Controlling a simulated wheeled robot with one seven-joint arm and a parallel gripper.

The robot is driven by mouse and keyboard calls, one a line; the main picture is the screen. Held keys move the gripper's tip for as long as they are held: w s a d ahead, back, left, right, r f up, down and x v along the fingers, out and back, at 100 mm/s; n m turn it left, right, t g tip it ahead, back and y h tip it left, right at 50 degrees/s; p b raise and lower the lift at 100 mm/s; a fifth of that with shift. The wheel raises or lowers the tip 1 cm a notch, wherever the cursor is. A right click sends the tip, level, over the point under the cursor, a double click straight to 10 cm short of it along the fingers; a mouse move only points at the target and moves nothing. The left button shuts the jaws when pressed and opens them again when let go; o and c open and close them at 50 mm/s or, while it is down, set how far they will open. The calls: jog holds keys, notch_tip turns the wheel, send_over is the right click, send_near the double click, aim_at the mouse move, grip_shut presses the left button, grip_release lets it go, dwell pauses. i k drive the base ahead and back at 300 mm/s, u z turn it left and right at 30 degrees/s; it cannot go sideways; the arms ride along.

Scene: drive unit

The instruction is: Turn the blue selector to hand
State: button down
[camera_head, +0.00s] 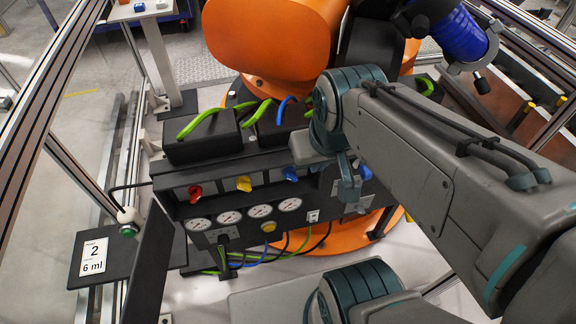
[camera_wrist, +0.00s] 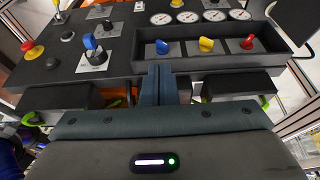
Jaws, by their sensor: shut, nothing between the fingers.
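A blue selector (camera_wrist: 91,43) sits on a pale square plate (camera_wrist: 92,62) on the dark panel, left of my fingers in the wrist view. Its knob leans toward the upper left there; the plate's markings are too small to read. In the head view the blue selector (camera_head: 365,172) shows just right of my gripper (camera_head: 349,190), which partly hides it and its plate. My gripper (camera_wrist: 158,88) is shut and empty, its fingertips over the panel's edge in the wrist view, apart from the selector.
Blue (camera_wrist: 162,47), yellow (camera_wrist: 206,44) and red (camera_wrist: 248,42) valve handles sit in a recessed tray beside the selector. Several gauges (camera_head: 229,217) line the panel. A red button (camera_wrist: 35,51) is on the panel farther left. An orange robot (camera_head: 270,40) stands behind, and frame posts flank the panel.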

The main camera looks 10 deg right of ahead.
aim_at(289, 173)
jog(key=k, duration=1.05)
jog(key=z, duration=0.55)
